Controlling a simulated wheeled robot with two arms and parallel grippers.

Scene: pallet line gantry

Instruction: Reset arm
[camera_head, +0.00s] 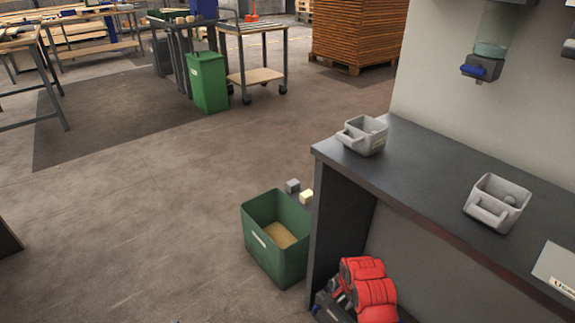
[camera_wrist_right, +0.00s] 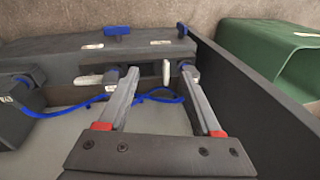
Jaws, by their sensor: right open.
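My right arm shows red at the bottom of the camera_head view, beside the dark counter's end panel. Its gripper (camera_head: 334,292) points left and down, low below the counter top. In the right wrist view the gripper (camera_wrist_right: 160,76) is open, with two grey fingers apart and red at their bases. Nothing is held between the fingers. A dark case (camera_wrist_right: 60,55) with blue latches and a blue cable (camera_wrist_right: 150,96) lies beyond the fingertips; I cannot tell whether they touch. My left gripper does not show.
A dark counter (camera_head: 420,178) carries two grey bins (camera_head: 366,136) (camera_head: 497,204). A green crate (camera_head: 272,262) stands on the floor left of its end panel; a green bin also shows in the wrist view (camera_wrist_right: 270,52).

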